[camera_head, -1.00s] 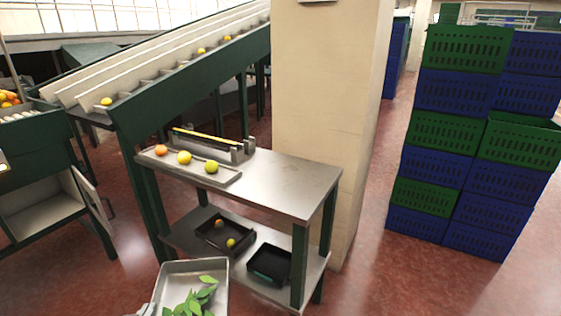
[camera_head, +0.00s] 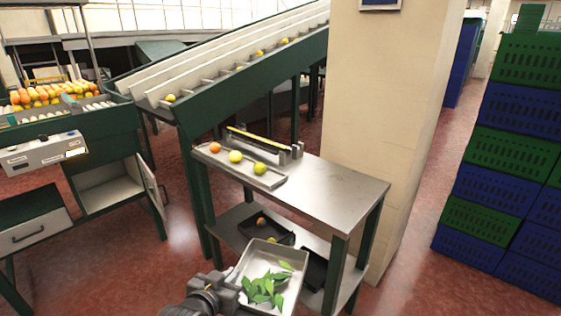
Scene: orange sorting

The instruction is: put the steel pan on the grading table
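The steel pan (camera_head: 258,258) is at the bottom middle of the head view, tilted in the picture, with several green leaves (camera_head: 264,288) in it. My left gripper (camera_head: 234,280) is at the pan's left side and appears shut on its rim; the fingertips are partly hidden. The grading table (camera_head: 335,186) has a bare steel top on its right half. The pan shows in front of the table's lower shelf, apart from the top. My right gripper is not in view.
Dark trays (camera_head: 279,234) stand on the lower shelf. A pillar (camera_head: 385,130) rises behind; stacked crates (camera_head: 490,190) stand right.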

